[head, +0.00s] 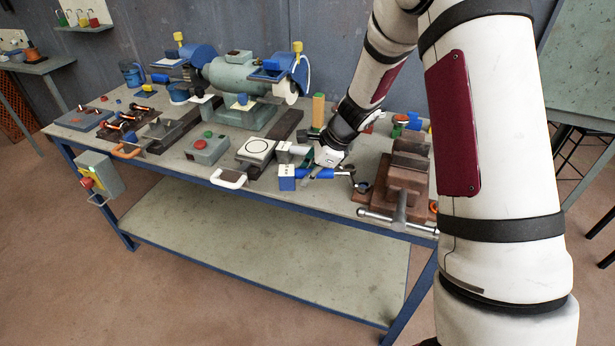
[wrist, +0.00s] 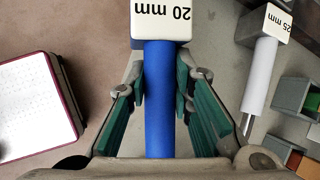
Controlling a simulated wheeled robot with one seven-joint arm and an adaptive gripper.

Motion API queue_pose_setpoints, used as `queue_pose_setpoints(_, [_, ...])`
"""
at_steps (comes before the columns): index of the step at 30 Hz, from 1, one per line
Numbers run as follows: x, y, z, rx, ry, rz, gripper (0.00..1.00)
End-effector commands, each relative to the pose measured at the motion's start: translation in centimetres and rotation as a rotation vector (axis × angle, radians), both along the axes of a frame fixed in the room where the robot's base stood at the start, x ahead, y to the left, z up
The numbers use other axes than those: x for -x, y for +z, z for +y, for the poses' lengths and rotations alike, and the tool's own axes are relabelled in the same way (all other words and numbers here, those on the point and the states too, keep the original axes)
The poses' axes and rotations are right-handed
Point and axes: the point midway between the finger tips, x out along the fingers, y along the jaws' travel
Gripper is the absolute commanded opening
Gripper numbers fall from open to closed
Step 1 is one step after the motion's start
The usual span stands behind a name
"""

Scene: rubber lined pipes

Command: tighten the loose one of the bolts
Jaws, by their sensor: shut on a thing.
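My gripper (wrist: 161,90) is shut on the blue handle (wrist: 159,110) of a tool whose white block end (wrist: 160,20) reads "20 mm". In the head view my gripper (head: 327,160) is low over the right part of the bench, and the tool's block end (head: 287,178) points left. I cannot tell whether the tool touches the bench top. Several reddish bolts (head: 122,122) show at the bench's left end, on dark plates and a blue-grey board. They are too small to tell which is loose.
A "25 mm" tool (wrist: 276,22) with a pale handle lies right of the held one in the wrist view. The bench (head: 205,184) also carries a grinder (head: 236,75), a button box (head: 208,148) and a brown vise (head: 402,180). An emergency-stop box (head: 99,172) hangs at the front left.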

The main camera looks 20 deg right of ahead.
Motion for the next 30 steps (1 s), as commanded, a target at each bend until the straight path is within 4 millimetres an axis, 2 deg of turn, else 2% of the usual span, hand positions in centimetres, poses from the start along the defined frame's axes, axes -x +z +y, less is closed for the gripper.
queue_pose_setpoints(30, [-3.9, 0.0, -1.6, -0.001, -0.277, -0.001, 0.00])
